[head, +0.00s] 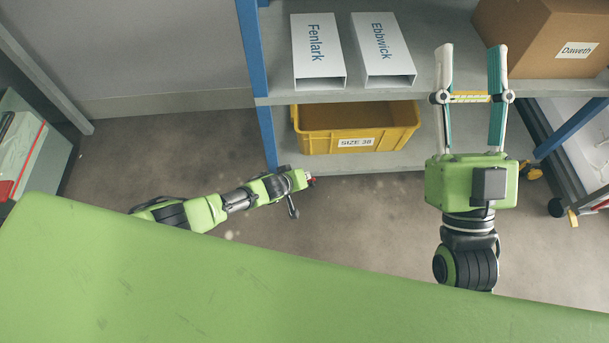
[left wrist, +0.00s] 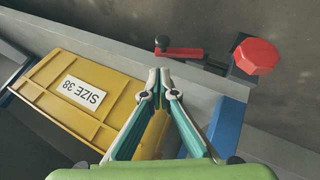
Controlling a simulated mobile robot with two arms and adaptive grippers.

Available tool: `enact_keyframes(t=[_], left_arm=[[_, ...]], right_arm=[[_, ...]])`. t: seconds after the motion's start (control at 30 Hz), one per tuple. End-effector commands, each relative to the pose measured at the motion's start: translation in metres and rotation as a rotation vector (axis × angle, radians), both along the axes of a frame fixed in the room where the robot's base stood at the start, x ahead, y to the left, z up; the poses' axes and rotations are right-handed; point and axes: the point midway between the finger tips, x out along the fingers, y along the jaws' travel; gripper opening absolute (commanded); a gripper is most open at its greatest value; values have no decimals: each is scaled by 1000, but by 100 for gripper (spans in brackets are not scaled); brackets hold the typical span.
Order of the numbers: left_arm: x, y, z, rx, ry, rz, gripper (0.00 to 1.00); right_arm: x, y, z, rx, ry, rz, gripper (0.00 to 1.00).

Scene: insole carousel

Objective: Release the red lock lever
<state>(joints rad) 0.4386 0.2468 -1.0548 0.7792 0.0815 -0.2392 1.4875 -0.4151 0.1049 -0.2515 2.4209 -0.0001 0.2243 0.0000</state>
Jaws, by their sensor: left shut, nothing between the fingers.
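In the left wrist view a red bar with a black knob at one end, which looks like the lock lever (left wrist: 183,53), lies just beyond my fingertips. A larger red knob (left wrist: 256,57) stands to its right. My left gripper (left wrist: 158,76) is shut and empty, its tips close below the bar and seemingly apart from it. In the head view my left arm ends near the blue post (head: 268,137); its fingers are hidden there, and the small red patch at its end is too small to identify. My right gripper (head: 471,50) is open and empty before the shelf, fingers wide apart.
A yellow crate (head: 408,126) labelled SIZE 38 sits on the lower shelf. White boxes Fenlark (head: 318,52) and Ebbwick (head: 384,50) and a cardboard box (head: 535,42) stand above. A cart (head: 560,140) is at right. A green surface (head: 200,290) fills the foreground.

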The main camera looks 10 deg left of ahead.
Motion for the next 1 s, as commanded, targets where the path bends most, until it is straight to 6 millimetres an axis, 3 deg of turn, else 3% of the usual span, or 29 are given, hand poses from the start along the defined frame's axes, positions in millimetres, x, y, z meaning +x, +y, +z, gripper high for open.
enact_keyframes(t=[0.57,0.77,1.0], left_arm=[[-1,0,3,0,0,0,0],[-2,1,11,0,0,0,0],[-4,3,21,1,0,-1,0]], right_arm=[[7,0,-7,-19,52,-3,40],[25,1,-37,-64,215,-13,40],[39,-2,-87,-129,456,-27,40]])
